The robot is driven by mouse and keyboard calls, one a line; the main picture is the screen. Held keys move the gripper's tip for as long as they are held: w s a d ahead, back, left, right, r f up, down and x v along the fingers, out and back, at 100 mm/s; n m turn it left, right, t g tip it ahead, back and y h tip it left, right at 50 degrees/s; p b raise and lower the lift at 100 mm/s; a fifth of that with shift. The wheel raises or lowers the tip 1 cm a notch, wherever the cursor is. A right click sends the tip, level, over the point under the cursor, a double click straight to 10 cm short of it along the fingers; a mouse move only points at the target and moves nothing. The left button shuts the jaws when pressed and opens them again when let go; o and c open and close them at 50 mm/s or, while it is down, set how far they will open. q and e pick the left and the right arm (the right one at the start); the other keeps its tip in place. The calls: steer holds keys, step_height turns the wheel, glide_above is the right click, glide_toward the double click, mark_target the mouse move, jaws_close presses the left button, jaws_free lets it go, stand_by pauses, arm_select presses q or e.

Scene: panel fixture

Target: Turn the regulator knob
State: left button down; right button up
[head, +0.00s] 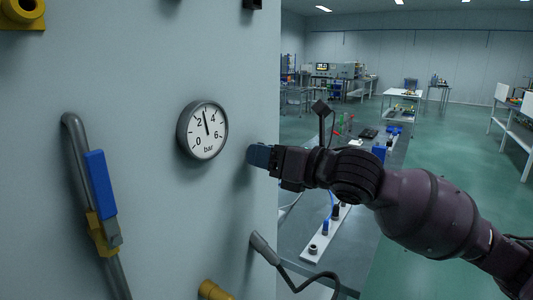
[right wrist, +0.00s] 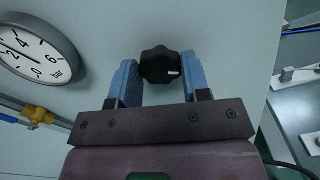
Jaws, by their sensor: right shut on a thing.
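The regulator knob (right wrist: 157,66) is black and lobed, with a short white mark on its right side in the right wrist view. My right gripper (right wrist: 160,77) has its blue fingers on either side of the knob and is shut on it. In the head view the right gripper (head: 258,155) is at the panel, just right of the gauge, and hides the knob. The round gauge (head: 203,131) is marked in bar, and its needle points between 2 and 4. It also shows in the right wrist view (right wrist: 36,52). My left gripper is not in view.
Left on the grey panel (head: 150,230) is a pipe with a blue-handled (head: 99,183) yellow valve. Yellow fittings show at the top left (head: 22,12) and bottom (head: 213,291). A grey connector (head: 264,248) with a cable is below my gripper. A workbench stands right of the panel.

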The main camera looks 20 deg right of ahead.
arm_select(q)
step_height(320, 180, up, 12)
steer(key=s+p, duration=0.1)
steer(key=p, duration=1.2)
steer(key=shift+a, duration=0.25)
arm_select(e)
steer(key=n, duration=3.2)
steer(key=shift+f+n, duration=0.15)
steer(key=shift+n, duration=0.25)
